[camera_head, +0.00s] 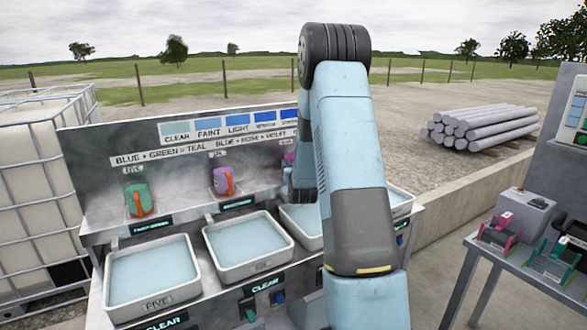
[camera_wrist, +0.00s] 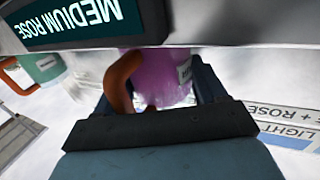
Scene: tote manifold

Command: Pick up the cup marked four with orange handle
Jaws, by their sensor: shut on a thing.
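A pink-purple cup (camera_wrist: 166,74) with an orange handle (camera_wrist: 121,82) sits between the jaws of my gripper (camera_wrist: 152,84) in the wrist view. My gripper is shut on this cup. A small white label shows on the cup's side, but its marking is too small to read. In the head view, a pink cup (camera_head: 289,157) shows in part beside my arm, which hides the rest. A purple cup (camera_head: 223,180) with an orange handle stands on the middle of the shelf. A green cup (camera_head: 139,200) with an orange handle stands at the left, below a "FIVE" label.
White trays of pale blue liquid stand in front, including the left tray (camera_head: 196,286) and the middle tray (camera_head: 211,265). A lettered back panel (camera_head: 100,185) rises behind the cups. In the wrist view, a ledge with a "MEDIUM ROSE" sign (camera_wrist: 90,18) crosses close to the held cup.

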